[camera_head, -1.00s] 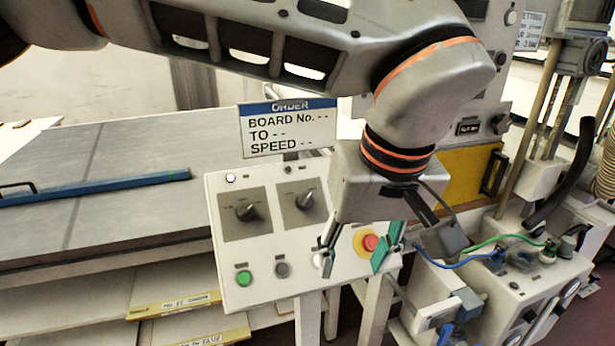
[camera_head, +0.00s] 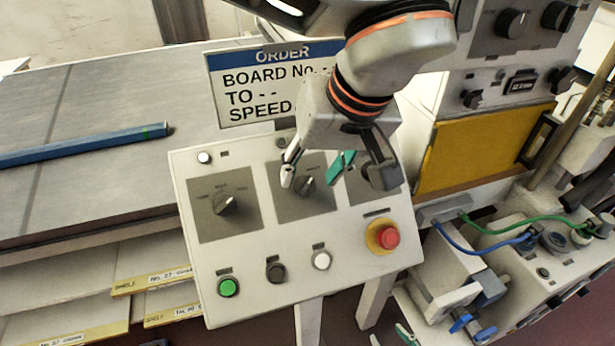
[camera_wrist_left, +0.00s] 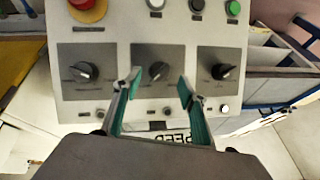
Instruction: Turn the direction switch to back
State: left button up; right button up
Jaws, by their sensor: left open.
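A white control panel (camera_head: 190,270) carries three rotary switches on dark plates. The left switch (camera_head: 224,204) and the middle switch (camera_head: 305,186) show; the right one is mostly hidden behind my left gripper. Their small labels are not readable, so I cannot tell which is the direction switch. My left gripper (camera_head: 314,171) is open, its fingers on either side of the middle switch. In the left wrist view the middle switch (camera_wrist_left: 158,71) shows between the fingertips (camera_wrist_left: 160,82); contact cannot be told. Small tips at the bottom edge seem to be my right gripper (camera_head: 391,338), mostly out of frame.
The panel also has a red stop button (camera_head: 388,237), a green button (camera_head: 228,287), a black button (camera_head: 275,272) and a white button (camera_head: 321,260). An order sign (camera_head: 240,90) stands behind it. A machine with a yellow panel (camera_head: 470,155) is at the right.

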aim_at(307, 181)
pick_arm(q)
jog(key=shift+x, duration=1.15)
jog(key=shift+w+a+f, duration=0.1)
jog(key=shift+w+f, duration=0.15)
jog(key=shift+f, duration=0.2)
pick_arm(e)
jog(key=shift+w+r, duration=0.45)
pick_arm(q)
jog(key=c, duration=1.1)
pick_arm(e)
jog(key=shift+f, duration=0.15)
